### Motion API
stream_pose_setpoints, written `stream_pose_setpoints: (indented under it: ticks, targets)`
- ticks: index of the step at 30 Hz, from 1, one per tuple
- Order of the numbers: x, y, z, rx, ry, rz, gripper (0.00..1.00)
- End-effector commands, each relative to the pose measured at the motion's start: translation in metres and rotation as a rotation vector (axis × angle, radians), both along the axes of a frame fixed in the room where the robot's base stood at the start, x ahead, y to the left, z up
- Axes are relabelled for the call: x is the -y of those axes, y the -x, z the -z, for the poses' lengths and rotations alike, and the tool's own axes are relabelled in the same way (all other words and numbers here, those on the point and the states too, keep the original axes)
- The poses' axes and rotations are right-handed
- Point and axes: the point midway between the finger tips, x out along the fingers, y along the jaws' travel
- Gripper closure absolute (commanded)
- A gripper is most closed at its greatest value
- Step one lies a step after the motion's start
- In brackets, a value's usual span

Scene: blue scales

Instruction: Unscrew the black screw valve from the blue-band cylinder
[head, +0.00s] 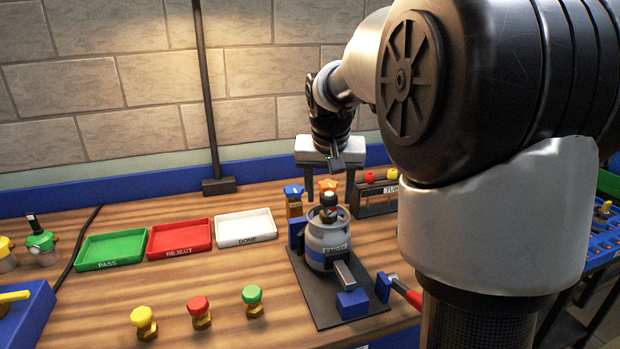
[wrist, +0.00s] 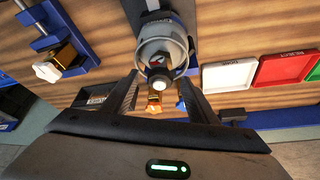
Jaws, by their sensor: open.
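The cylinder (head: 327,240) is a pale grey canister with a blue band low on its side and a label. It stands upright in a fixture with blue blocks on a dark plate. The black screw valve (head: 329,199) sits on its top inside the collar. In the wrist view the valve (wrist: 159,82) shows a black round head with a pale centre, and the cylinder (wrist: 165,47) lies beyond it. My gripper (head: 330,196) points down above the cylinder, open, with one finger on each side of the valve. In the wrist view my gripper (wrist: 162,76) shows gaps between both fingers and the valve.
Blue (head: 293,190) and orange (head: 328,185) knobs stand close behind the cylinder. Green (head: 112,264), red (head: 196,252) and white (head: 274,241) trays lie to its left. Yellow (head: 142,316), red (head: 199,305) and green (head: 252,294) valves stand in front. A rack (head: 375,207) stands at right.

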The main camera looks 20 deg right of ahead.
Motion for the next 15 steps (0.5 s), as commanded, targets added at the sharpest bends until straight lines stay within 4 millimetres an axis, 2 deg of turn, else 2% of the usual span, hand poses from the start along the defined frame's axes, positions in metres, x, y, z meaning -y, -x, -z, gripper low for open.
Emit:
stream_pose_setpoints:
  ticks: [1,6,15]
  targets:
    - [0.001,-0.002,0.01,-0.003,0.0,0.0,0.46]
    - [0.004,-0.009,0.024,-0.002,-0.001,0.001,0.46]
    - [0.005,-0.011,0.029,0.0,0.0,0.001,0.46]
